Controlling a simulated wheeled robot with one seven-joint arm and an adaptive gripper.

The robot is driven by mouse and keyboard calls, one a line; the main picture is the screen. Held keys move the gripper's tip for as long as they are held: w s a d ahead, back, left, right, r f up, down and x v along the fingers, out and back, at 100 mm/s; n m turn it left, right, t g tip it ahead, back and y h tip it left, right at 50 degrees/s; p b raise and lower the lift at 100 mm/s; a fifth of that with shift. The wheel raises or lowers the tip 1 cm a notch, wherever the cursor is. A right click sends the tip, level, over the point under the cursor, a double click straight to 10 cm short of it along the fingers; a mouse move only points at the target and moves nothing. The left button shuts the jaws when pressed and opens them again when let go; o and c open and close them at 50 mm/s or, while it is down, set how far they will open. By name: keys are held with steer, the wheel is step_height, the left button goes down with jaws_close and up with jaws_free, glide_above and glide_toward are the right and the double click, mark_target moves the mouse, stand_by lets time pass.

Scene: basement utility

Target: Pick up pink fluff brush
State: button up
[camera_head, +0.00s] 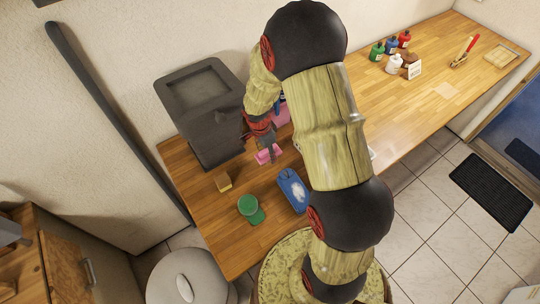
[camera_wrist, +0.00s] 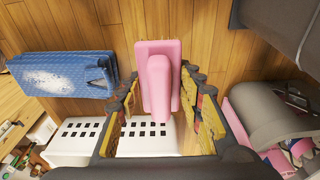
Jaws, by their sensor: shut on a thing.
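The pink fluff brush (camera_head: 268,154) shows at the tip of my gripper (camera_head: 270,150) over the wooden worktop. In the wrist view the pink brush (camera_wrist: 158,75) stands between the two fingers of my gripper (camera_wrist: 161,82). The gripper is shut on the brush.
A dark grey bin-like box (camera_head: 202,152) stands left of the gripper. Several small bottles (camera_head: 394,62) stand farther along the worktop (camera_head: 350,130).

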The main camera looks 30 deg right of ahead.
mark_target(265, 159)
steer(key=a+r, duration=0.1)
steer(key=s+a+r, duration=0.1)
steer(key=a+r, duration=0.1)
steer(key=r, duration=0.1)
steer(key=shift+s, duration=0.35)
steer(key=s+a+r+b, duration=0.1)
steer(key=s+a+r, duration=0.3)
steer(key=a, duration=0.3)
steer(key=shift+s+a, duration=0.3)
steer(key=shift+s, duration=0.2)
steer(key=shift+r, duration=0.1)
steer(key=o, duration=0.6)
steer(key=c, duration=0.4)
